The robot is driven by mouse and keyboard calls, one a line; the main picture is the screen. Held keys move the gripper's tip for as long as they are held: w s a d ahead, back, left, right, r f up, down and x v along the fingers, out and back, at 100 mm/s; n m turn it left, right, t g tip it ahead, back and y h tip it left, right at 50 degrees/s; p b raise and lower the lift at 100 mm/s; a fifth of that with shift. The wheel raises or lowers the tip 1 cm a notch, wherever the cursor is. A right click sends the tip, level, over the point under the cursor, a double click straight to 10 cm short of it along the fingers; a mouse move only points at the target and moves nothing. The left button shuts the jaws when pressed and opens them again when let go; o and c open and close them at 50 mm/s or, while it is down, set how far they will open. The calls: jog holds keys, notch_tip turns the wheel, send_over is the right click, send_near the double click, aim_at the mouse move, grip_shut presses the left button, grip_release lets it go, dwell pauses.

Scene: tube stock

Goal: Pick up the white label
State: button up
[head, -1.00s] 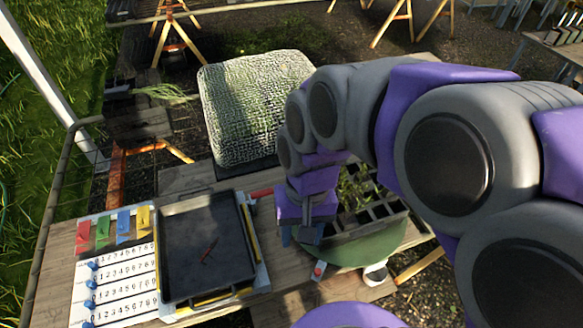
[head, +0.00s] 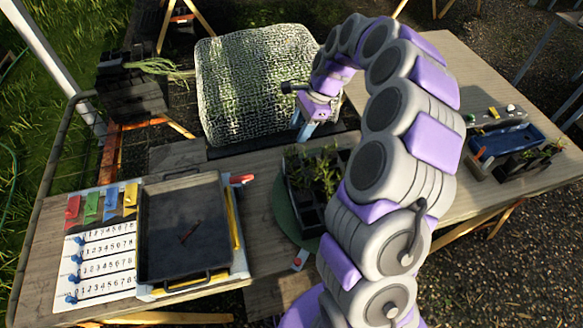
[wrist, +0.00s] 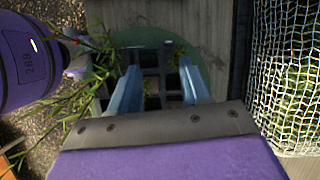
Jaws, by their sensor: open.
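My gripper (head: 304,130) is raised beyond the back of the planting tray, in front of the mesh-covered mound. Its two blue fingers point down, and in the wrist view (wrist: 160,82) they are apart with nothing between them. A small whitish piece (head: 300,259) with a coloured mark lies by the table's front edge, well away from the gripper; I cannot tell if it is the white label. The black planting tray (head: 310,216) with seedlings sits on a round green mat (head: 284,212); the fingers overlap its cells in the wrist view. My arm hides part of the tray.
A dark shallow tray (head: 181,257) with a small reddish item stands at left, beside a numbered board (head: 105,283) with red, green, blue and yellow tags. A blue tray (head: 505,143) is on the right. The mesh-covered mound (head: 255,85) is behind the table.

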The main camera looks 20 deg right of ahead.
jog(key=w+d+f+m, duration=0.1)
jog(key=d+f, duration=0.1)
jog(key=b, duration=0.1)
send_near(284, 171)
jog(key=shift+b+x, duration=0.9)
jog(key=shift+w+a+f, duration=0.1)
jog(key=shift+a+f, duration=0.05)
jog(key=shift+a, duration=0.25)
jog(key=shift+a+f, duration=0.25)
jog(key=shift+a, duration=0.35)
jog(key=b+x, duration=0.2)
jog(key=x, duration=0.2)
jog(key=shift+w+f, duration=0.15)
jog(key=shift+f, duration=0.25)
jog(key=shift+d+r, duration=0.1)
jog(key=shift+d, duration=0.05)
